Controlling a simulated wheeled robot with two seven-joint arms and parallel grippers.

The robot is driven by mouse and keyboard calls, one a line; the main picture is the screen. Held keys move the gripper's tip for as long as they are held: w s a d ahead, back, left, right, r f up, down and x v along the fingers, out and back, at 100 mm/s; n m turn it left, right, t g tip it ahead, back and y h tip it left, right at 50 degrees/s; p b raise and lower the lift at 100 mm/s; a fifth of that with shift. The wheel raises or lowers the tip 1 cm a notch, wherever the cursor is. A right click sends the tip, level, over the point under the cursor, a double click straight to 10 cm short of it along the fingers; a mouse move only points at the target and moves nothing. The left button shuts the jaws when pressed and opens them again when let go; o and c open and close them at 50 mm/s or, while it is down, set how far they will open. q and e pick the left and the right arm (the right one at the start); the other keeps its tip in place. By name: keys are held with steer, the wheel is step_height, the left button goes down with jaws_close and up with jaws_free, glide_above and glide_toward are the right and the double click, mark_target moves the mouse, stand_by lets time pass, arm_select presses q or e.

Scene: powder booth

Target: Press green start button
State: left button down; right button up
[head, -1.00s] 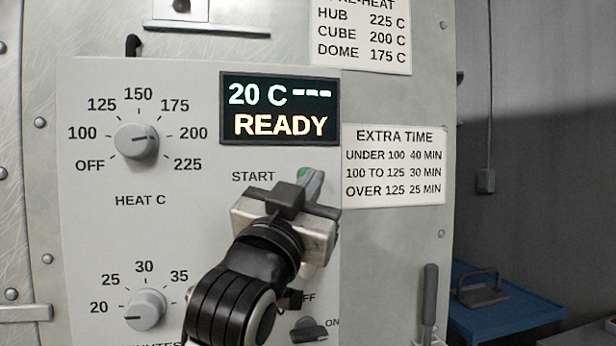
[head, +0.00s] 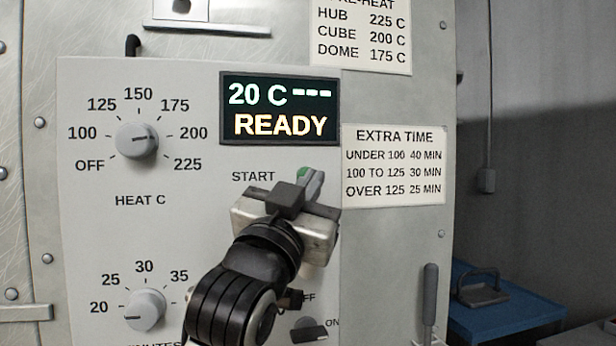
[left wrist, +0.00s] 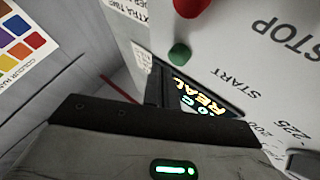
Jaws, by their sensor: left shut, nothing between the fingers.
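The green start button (head: 303,173) shows only in part in the head view, just right of the START label, behind my left gripper. It also shows in the left wrist view (left wrist: 180,54), round and green, close past the fingertips. My left gripper (head: 309,188) is shut and empty, its fingers pointing at the panel right beside the button. In the left wrist view the dark fingers (left wrist: 154,88) stand below and left of the button. I cannot tell whether they touch it. The display (head: 280,109) reads 20 C, dashes and READY. My right gripper is not in view.
A heat dial (head: 136,141) and a minutes dial (head: 145,309) sit on the panel's left. An on/off switch (head: 309,329) is below my gripper. A red button (left wrist: 190,7) sits near the green one, by the STOP label. A blue cart (head: 505,313) stands at right.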

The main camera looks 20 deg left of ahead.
arm_select(q)
steer(key=shift+w, duration=0.1)
stand_by(0.4)
steer(key=shift+w+a, duration=0.25)
steer(key=shift+w+a+p, duration=0.25)
steer(key=shift+w+p, duration=0.15)
stand_by(0.8)
steer(key=shift+s+d, duration=0.5)
steer(key=shift+s, duration=0.25)
